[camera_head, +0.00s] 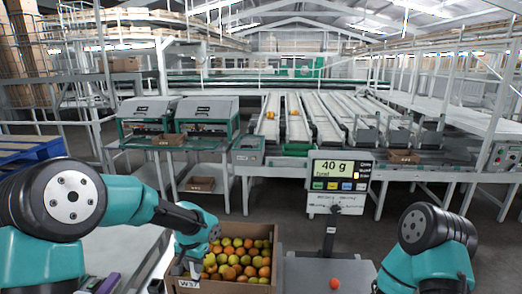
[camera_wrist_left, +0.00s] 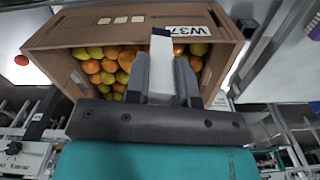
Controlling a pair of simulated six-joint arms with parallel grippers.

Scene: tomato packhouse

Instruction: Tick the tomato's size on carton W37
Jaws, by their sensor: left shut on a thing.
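Carton W37 (camera_head: 262,231) is a brown open box filled with red, orange and green tomatoes. In the left wrist view its printed wall (camera_wrist_left: 75,32) shows three pale squares (camera_wrist_left: 121,20) and a white W37 label (camera_wrist_left: 186,31); I see no mark in the squares. My left gripper (camera_head: 188,266) is at the carton's left front corner, shut on a white marker-like thing with a dark blue end (camera_wrist_left: 161,58). Whether that end touches the carton I cannot tell. A single red tomato (camera_head: 335,283) lies on the scale, right of the carton. My right gripper is out of view.
The scale display (camera_head: 340,169) reads 40 g. The scale's grey plate (camera_head: 305,272) adjoins the carton's right. My right arm (camera_head: 430,245) stands at the lower right. Sorting machines and conveyors (camera_head: 310,118) fill the back, beyond open floor.

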